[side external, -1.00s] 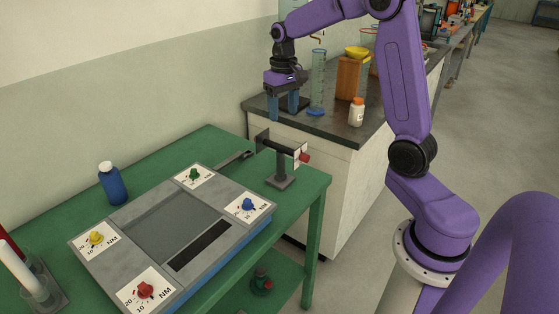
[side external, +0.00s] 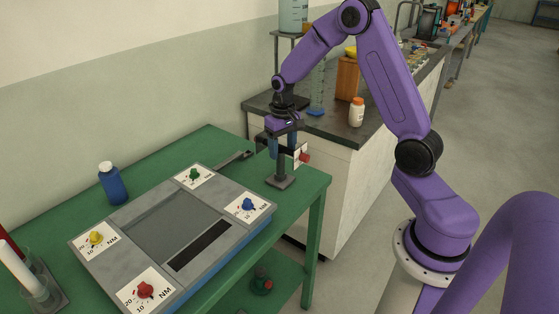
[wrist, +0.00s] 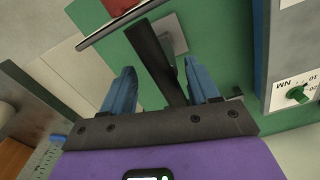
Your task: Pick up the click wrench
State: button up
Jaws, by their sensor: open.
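A dark thick bar lies across the top of a grey stand (side external: 281,181) on the green table. In the wrist view this bar (wrist: 150,55) runs slantwise between the fingers. It may be the click wrench, but its details are too small to be sure. My gripper (side external: 282,152) is open, pointing down at the top of the stand, with blue fingers on either side of the bar; it also shows in the wrist view (wrist: 158,66). I see no grip on the bar. In the side view the gripper hides most of it. A slim dark tool (side external: 235,159) lies on the table behind.
A white plate with a red knob (side external: 304,157) is at the bar's right end. The grey panel (side external: 130,217) with several coloured dials fills the table's middle. A blue bottle (side external: 114,186) stands at left. A dark-topped bench (side external: 330,126) is behind.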

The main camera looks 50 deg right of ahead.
aim_at(280, 160)
jog(key=shift+w+a+f, duration=0.1)
jog(key=shift+a+f, duration=0.05)
jog(key=shift+f, duration=1.05)
jog(key=shift+a+f, duration=0.15)
jog(key=shift+f, duration=1)
jog(key=shift+r, duration=0.1)
grip_shut()
